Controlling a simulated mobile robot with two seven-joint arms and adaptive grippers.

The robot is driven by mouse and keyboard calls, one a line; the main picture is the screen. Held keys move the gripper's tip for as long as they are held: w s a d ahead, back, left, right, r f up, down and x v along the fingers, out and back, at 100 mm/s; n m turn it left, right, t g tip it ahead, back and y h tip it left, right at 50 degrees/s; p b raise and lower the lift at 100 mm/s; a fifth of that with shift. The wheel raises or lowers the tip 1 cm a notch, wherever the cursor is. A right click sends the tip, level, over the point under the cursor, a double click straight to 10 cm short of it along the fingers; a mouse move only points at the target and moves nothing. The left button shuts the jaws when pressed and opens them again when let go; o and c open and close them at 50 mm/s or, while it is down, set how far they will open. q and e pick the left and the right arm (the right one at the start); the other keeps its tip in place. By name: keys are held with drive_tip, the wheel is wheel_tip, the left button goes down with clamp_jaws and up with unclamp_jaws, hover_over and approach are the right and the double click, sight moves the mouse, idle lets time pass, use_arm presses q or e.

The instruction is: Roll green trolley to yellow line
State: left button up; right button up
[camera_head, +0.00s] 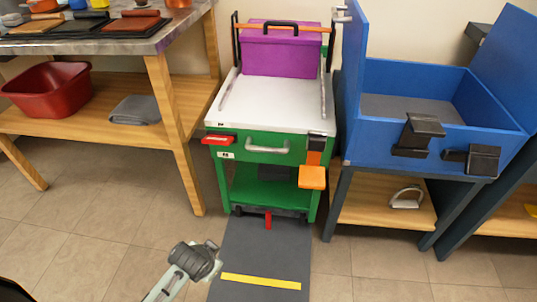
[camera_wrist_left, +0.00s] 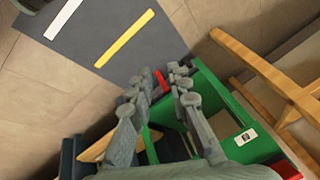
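The green trolley (camera_head: 261,185) stands upright between a workbench and a blue bin unit, with a white top, a drawer handle (camera_head: 267,148) and an orange block (camera_head: 312,177) at its front. A small red tab (camera_head: 268,220) sticks out low at its front. The yellow line (camera_head: 261,282) lies on a grey mat in front of it; it also shows in the left wrist view (camera_wrist_left: 125,40). My left gripper (camera_head: 213,247) is empty in front of the trolley; its fingers (camera_wrist_left: 163,78) are apart in the wrist view, with green trolley parts beyond. My right gripper is out of view.
A purple box (camera_head: 281,52) sits on the trolley's top. The wooden workbench (camera_head: 172,125) is close on the left, and the blue bin (camera_head: 430,126) is close on the right. The mat (camera_head: 265,252) and tiled floor ahead are clear. A white stripe (camera_wrist_left: 64,18) shows farther along the mat.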

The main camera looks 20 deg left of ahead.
use_arm(q)
drive_tip(key=o, duration=0.3)
drive_tip(key=w+r+m+t, duration=0.1)
drive_tip(key=w, duration=0.3)
drive_tip(key=w+r+m+t+y+b, duration=0.1)
drive_tip(key=w+m+t, duration=0.1)
drive_tip(key=w, duration=0.3)
drive_tip(key=w+r+m+t+y, duration=0.1)
drive_tip(key=w, duration=0.3)
drive_tip(key=shift+w+a+r+m+t+b, duration=0.25)
drive_tip(key=shift+w+r+m+t+b, duration=0.05)
drive_tip(key=shift+w+r+t+b, duration=0.1)
drive_tip(key=m+t+b, duration=0.2)
drive_tip(key=m+t, duration=0.4)
drive_tip(key=m, duration=0.2)
approach(267, 151)
drive_tip(key=r+x, duration=0.1)
drive_tip(key=x, duration=0.2)
drive_tip(key=shift+h, duration=0.3)
drive_tip(key=x, duration=0.5)
drive_tip(key=f+x, duration=0.1)
drive_tip(key=x, duration=0.1)
drive_tip(key=shift+w+a, duration=0.2)
drive_tip(key=shift+w+a+f, duration=0.1)
drive_tip(key=shift+w, duration=0.2)
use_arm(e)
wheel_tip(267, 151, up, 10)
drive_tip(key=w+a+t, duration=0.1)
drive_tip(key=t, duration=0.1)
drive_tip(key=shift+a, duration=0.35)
